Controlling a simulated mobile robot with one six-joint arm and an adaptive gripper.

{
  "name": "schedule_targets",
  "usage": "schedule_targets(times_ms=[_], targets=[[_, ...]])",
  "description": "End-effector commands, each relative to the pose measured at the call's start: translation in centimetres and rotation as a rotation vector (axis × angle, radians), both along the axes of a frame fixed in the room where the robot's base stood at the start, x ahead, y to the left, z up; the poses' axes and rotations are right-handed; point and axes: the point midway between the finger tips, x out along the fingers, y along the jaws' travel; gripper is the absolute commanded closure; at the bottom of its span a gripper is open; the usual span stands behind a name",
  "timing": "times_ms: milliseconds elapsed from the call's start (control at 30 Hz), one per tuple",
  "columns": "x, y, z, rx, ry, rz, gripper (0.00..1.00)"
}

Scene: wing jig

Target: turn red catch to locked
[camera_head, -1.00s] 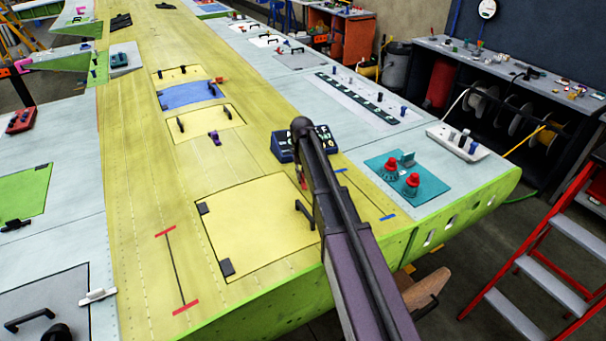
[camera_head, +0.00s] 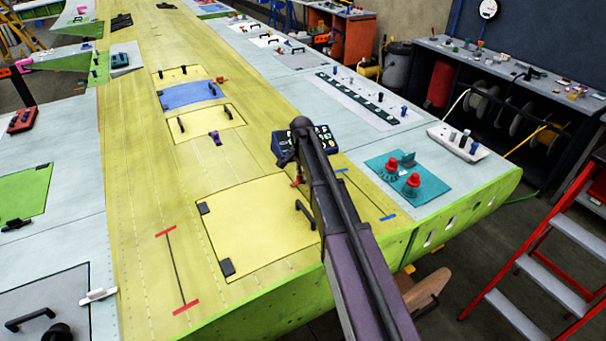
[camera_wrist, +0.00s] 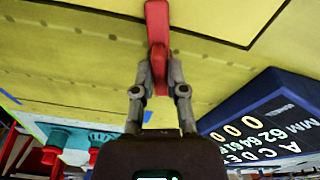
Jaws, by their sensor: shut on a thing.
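The red catch (camera_wrist: 157,35) is a slim bar on the yellow wing skin, at the top middle of the wrist view. My gripper (camera_wrist: 158,78) is shut on it, one finger on each side of its near part. The catch's far end shows beyond the fingers. In the head view, a small red part of the catch (camera_head: 296,183) shows just left of my arm, below my gripper (camera_head: 297,172). My arm hides much around it there. No locked mark is readable.
A dark blue box with white letters and digits (camera_wrist: 250,118) stands close to the right of my gripper in the wrist view. A teal plate with red knobs (camera_head: 400,190) lies right of my arm. A yellow hatch panel (camera_head: 255,225) lies to the left.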

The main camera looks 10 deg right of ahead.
Motion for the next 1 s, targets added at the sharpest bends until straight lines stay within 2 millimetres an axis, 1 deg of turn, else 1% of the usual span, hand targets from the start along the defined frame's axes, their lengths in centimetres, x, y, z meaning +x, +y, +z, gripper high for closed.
schedule_targets(times_ms=[200,400,600,967,1000], targets=[[0.01,0.08,-0.02,0.001,0.001,-0.167,1.0],[0.04,0.1,-0.02,0.002,0.001,-0.265,1.0],[0.06,0.1,-0.01,0.002,0.001,-0.306,1.0],[0.08,0.1,-0.01,0.002,0.0,-0.312,1.0],[0.08,0.09,-0.01,0.002,0.0,-0.312,0.8]])
